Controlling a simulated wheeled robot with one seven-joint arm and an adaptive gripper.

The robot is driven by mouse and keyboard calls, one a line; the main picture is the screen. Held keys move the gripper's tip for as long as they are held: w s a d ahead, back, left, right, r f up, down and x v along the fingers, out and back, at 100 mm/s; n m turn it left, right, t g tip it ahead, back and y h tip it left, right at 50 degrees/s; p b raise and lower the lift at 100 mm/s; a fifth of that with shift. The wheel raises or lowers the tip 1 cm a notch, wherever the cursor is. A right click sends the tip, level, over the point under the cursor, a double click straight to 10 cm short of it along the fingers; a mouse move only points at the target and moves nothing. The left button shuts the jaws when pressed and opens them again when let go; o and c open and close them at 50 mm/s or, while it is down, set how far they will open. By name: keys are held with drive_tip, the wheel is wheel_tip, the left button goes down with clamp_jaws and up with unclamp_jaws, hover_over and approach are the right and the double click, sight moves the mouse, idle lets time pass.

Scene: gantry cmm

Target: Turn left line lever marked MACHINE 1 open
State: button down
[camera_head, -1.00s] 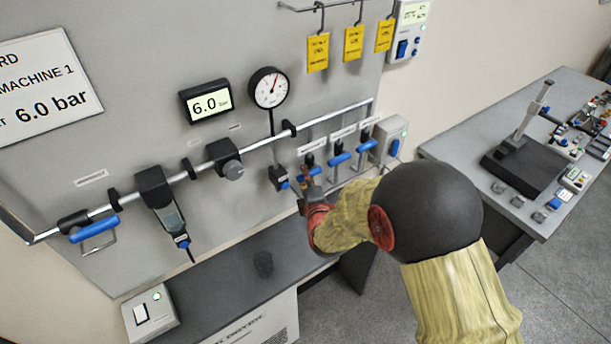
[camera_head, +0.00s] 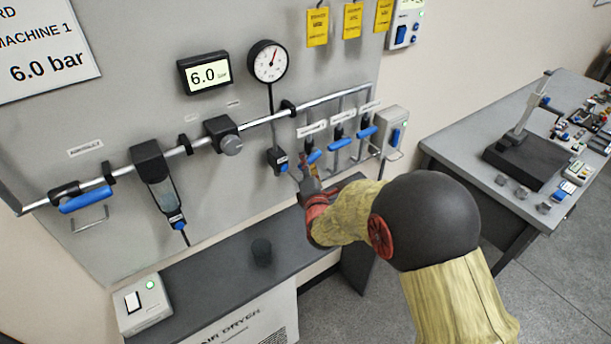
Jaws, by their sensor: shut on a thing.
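Three line valves with blue levers hang on the right of the grey wall panel, each under a small white label too small to read. The left line lever (camera_head: 315,156) shows a short slanted piece of its blue handle; the rest is hidden by my gripper. My gripper (camera_head: 304,166) reaches it from below and is shut on this lever, its fingers only partly visible. The middle lever (camera_head: 335,148) and right lever (camera_head: 366,132) lie across their pipes. A large sign (camera_head: 40,55) at top left reads MACHINE 1, 6.0 bar.
A black fitting with a blue tip (camera_head: 278,160) sits just left of my gripper. A gauge (camera_head: 268,61) and a 6.0 display (camera_head: 205,74) are above. A dark shelf (camera_head: 215,285) is below, a grey workbench (camera_head: 455,140) at right.

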drive_tip(key=f+n+b, duration=0.1)
drive_tip(key=b, duration=0.1)
drive_tip(key=n+t+b, duration=0.1)
drive_tip(key=n+b, duration=0.1)
drive_tip(key=b, duration=0.1)
drive_tip(key=shift+w+d+f+y, duration=0.15)
drive_tip(key=shift+d+f+y, duration=0.15)
drive_tip(key=shift+f, duration=0.1)
drive_tip(key=n+b, duration=0.1)
drive_tip(key=b, duration=0.1)
drive_tip(key=n+t+b, duration=0.1)
drive_tip(key=shift+w+d+f+n+b, duration=0.1)
drive_tip(key=shift+w+d+n+b, duration=0.15)
drive_tip(key=shift+n+b, duration=0.15)
drive_tip(key=shift+y, duration=0.4)
drive_tip(key=c, duration=1.7)
unclamp_jaws()
drive_tip(key=shift+o, duration=0.2)
drive_tip(key=shift+s, duration=0.1)
drive_tip(key=v, duration=1.2)
drive_tip(key=shift+c, duration=0.4)
